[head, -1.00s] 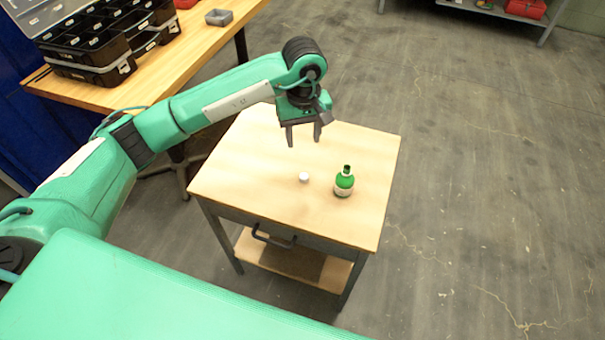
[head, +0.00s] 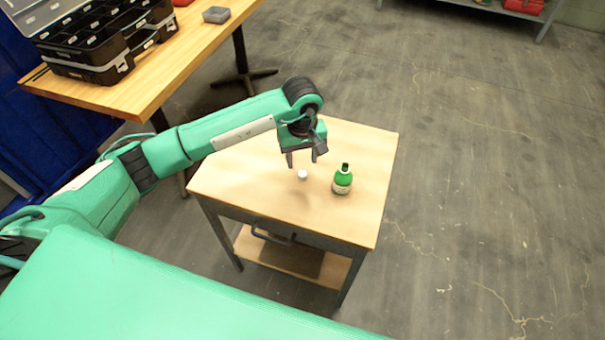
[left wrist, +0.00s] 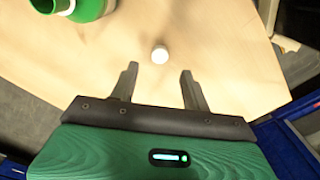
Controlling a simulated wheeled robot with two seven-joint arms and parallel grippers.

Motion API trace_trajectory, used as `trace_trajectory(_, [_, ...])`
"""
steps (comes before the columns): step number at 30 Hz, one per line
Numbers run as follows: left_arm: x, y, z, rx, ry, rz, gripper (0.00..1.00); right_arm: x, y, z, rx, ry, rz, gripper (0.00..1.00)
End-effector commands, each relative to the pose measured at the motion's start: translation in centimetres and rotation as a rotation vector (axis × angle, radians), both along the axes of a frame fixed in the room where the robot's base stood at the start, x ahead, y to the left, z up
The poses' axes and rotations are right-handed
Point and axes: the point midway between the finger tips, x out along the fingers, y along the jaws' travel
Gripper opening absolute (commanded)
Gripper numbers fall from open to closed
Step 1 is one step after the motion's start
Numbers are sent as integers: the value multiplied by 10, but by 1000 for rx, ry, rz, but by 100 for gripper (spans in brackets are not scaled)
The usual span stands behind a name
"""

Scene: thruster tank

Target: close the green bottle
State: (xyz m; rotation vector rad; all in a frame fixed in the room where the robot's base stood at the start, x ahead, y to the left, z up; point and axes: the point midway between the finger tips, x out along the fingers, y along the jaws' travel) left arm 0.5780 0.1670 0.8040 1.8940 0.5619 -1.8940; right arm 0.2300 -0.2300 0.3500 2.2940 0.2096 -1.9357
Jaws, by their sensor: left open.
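The green bottle (head: 343,180) stands upright on the small wooden table, its dark neck uncapped. It shows in part at the top left of the left wrist view (left wrist: 85,8). A small white cap (head: 303,175) lies on the table to the left of the bottle; it also shows in the left wrist view (left wrist: 160,54), ahead of and between the fingertips. My left gripper (head: 302,160) is open and empty, pointing down above the table, close to the cap and apart from it. It shows in the left wrist view (left wrist: 158,72) too. My right gripper is out of view.
The small table (head: 245,185) is otherwise clear, with a drawer handle (head: 272,236) at its front. A workbench (head: 165,85) at the upper left holds a black organiser case (head: 100,60) and a small grey box (head: 216,15). The floor at the right is open.

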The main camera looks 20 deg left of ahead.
Motion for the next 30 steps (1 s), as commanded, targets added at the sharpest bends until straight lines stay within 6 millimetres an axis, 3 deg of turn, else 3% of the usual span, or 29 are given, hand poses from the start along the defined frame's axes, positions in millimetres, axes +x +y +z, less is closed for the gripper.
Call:
trace_trajectory(4, [-1, -1, -8, 0, 4, 0, 47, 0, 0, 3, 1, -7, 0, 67])
trace_trajectory(7, [-3, -2, -20, -2, 5, 1, 47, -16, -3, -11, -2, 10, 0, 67])
trace_trajectory(15, [-3, -2, -50, 0, 1, 1, 47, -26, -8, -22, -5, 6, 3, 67])
trace_trajectory(26, [-3, -2, -52, 0, 0, 0, 47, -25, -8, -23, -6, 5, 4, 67])
trace_trajectory(30, [-3, -2, -52, 0, 0, 0, 20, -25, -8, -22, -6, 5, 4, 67])
